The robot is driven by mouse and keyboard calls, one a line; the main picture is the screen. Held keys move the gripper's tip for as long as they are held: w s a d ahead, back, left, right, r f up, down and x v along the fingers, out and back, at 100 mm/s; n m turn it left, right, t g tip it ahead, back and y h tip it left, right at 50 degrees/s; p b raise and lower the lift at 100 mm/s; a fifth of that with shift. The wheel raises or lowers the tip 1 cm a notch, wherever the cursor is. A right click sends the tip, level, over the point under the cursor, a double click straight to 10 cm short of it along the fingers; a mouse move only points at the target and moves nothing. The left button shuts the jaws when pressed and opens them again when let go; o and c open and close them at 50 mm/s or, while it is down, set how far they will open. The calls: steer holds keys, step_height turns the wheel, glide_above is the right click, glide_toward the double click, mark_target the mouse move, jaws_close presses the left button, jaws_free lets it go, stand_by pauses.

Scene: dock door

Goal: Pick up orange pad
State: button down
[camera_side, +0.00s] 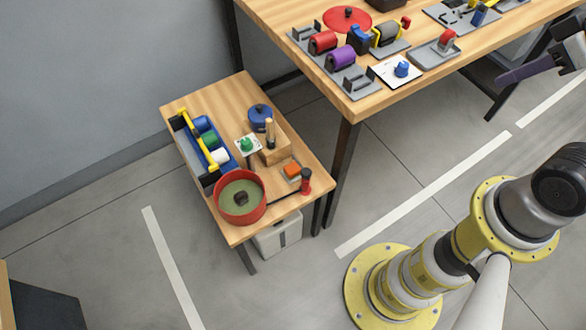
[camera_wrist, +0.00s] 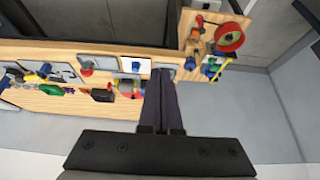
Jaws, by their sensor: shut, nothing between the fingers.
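The orange pad (camera_side: 292,169) is a small orange block on the small wooden side table, beside a wooden block and a red-topped post. In the wrist view a small orange patch (camera_wrist: 195,31) shows on that table near the red pot, too small to make out well. My gripper (camera_side: 502,80) is at the upper right of the side view, far from the pad, near the right side of the large table. In the wrist view my gripper (camera_wrist: 161,72) has its two dark fingers together, with nothing between them.
The large table (camera_side: 276,18) carries rolls and trays. Open floor lies between the tables and my base.

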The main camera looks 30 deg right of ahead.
steer(key=shift+c, duration=1.2)
jaws_free()
steer(key=shift+w, duration=0.1)
